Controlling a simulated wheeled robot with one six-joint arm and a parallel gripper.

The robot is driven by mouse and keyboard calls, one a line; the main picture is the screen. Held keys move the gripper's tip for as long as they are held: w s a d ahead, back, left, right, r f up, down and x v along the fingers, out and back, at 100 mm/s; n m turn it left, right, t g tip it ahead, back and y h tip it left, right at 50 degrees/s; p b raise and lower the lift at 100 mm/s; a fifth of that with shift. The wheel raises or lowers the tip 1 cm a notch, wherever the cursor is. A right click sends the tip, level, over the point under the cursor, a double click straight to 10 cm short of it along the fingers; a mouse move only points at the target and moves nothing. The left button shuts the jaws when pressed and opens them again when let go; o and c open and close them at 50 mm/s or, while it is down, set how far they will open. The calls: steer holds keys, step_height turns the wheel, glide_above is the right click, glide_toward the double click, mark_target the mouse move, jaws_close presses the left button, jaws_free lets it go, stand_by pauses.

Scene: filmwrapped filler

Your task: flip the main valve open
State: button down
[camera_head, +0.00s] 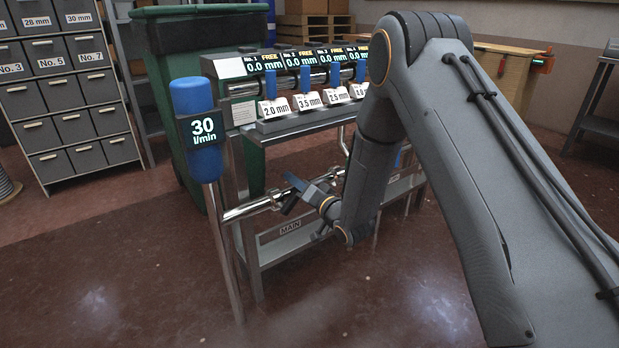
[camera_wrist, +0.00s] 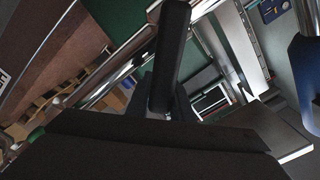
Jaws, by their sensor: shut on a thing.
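A display (camera_head: 203,130) on a blue-topped post reads 30 l/min.
Above the pipe, a rack (camera_head: 300,118) carries several blue levers, displays reading 0.0 mm and FREE, and size cards. A green bin (camera_head: 185,75) stands behind. Grey drawers (camera_head: 70,95) are at the left. The floor in front (camera_head: 340,300) is clear.

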stand_by(0.3)
steer(key=c, duration=1.6)
jaws_free()
steer(key=shift+a, duration=0.1)
steer(key=shift+o, duration=0.2)
steer(key=p+v, duration=0.2)
steer(key=v, duration=0.6)
